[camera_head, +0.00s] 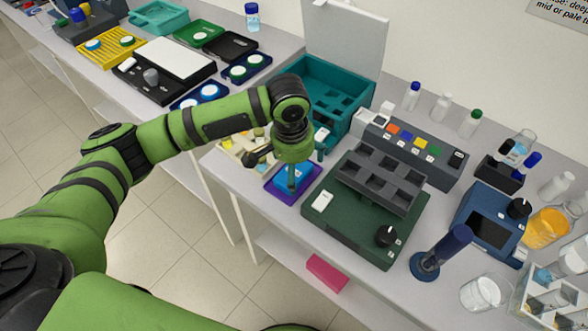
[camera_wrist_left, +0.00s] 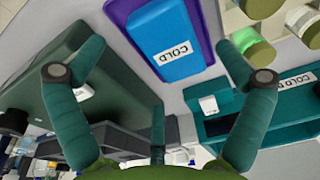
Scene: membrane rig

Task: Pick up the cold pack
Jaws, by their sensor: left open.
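The cold pack (camera_head: 297,174) is a flat blue block lying on a purple tray (camera_head: 274,184) near the front edge of the bench. In the left wrist view the cold pack (camera_wrist_left: 170,45) carries a white COLD label, and the purple tray (camera_wrist_left: 207,32) shows around it. My left gripper (camera_head: 300,170) hangs just over the pack and hides part of it. In the left wrist view its fingers (camera_wrist_left: 160,50) are spread wide with nothing between them; the pack lies beyond them. My right gripper does not show.
An open teal box (camera_head: 325,82) with compartments stands behind the pack; a teal wall with a COLD label (camera_wrist_left: 296,80) shows in the wrist view. A dark green device (camera_head: 345,228) with a grey rack (camera_head: 380,178) stands close to the right. Pale round items (camera_head: 237,146) lie left.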

